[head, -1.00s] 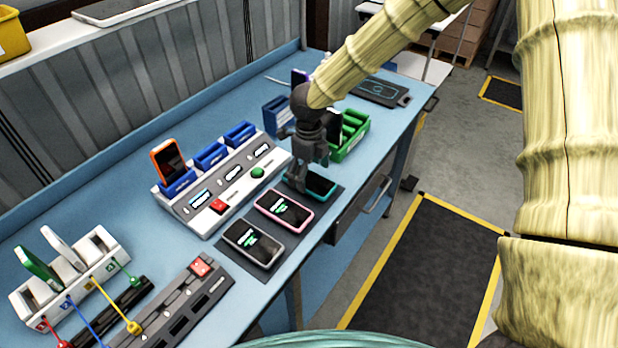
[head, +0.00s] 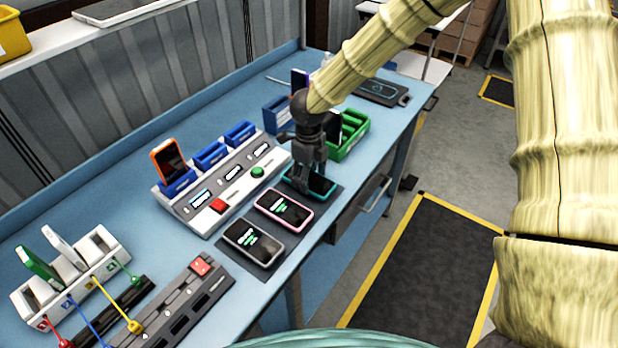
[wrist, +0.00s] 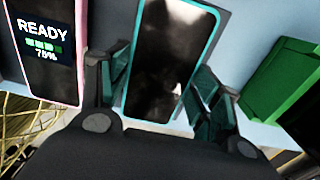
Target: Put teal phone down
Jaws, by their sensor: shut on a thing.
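The teal phone (head: 321,184) lies face up and level at the far end of the dark mat (head: 271,240); I cannot tell whether it touches the mat. In the wrist view, the teal-edged phone (wrist: 171,58) has a dark, glossy screen and sits between my fingers. My gripper (head: 308,182) points down over it and is shut on its long sides. The gripper also shows in the wrist view (wrist: 163,92). My fingers hide part of the phone in the head view.
A pink phone (head: 284,210) and a grey phone (head: 253,242) lie on the same mat. A white console (head: 222,187) with an orange phone (head: 168,160) stands to the left. A green bin (head: 349,138) stands just behind my gripper. The bench's front edge is close on the right.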

